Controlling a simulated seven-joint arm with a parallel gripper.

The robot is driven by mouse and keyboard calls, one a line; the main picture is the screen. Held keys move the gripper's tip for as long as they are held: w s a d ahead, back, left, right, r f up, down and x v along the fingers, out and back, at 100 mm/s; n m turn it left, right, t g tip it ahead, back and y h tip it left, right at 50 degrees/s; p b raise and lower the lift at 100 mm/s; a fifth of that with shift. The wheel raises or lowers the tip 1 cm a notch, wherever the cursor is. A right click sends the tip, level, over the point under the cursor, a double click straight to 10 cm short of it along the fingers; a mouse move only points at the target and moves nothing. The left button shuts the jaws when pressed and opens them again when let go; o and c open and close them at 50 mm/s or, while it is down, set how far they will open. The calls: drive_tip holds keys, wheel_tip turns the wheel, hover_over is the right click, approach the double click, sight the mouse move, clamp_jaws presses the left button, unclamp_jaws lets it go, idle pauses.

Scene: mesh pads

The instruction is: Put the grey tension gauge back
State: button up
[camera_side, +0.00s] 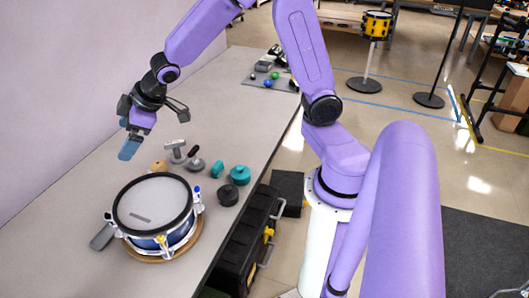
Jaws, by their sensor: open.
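My gripper (128,146) hangs at the left above the table, behind and above the drum, with its bluish fingertips pointing down. It is open and nothing shows between its fingers. A round grey item with a black part (195,164) lies behind the drum's right side and looks most like the grey tension gauge; it is too small to be sure. My gripper is to its left, apart from it. A snare drum (150,203) with a white head and blue shell sits on a round wooden base (190,246). A small grey bar (140,218) lies on the drumhead.
A grey hammer-like tool (176,150), a tan item (158,166), teal pieces (240,175) and a black round piece (228,195) crowd behind and right of the drum. A grey flat item (103,237) is at its left. A mat with coloured balls (267,83) lies farther back; table between is clear.

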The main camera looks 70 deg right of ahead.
drive_tip(key=s+d+n+g+h, duration=0.1)
drive_tip(key=s+d+n+g, duration=0.1)
drive_tip(key=s, duration=1.4)
drive_tip(key=s+d+n+g+h, duration=0.1)
drive_tip(key=s+g, duration=0.3)
drive_tip(key=s, duration=1.2)
drive_tip(key=shift+d+n+g, duration=0.4)
drive_tip(key=shift+d+n, duration=0.2)
drive_tip(key=shift+d, duration=0.2)
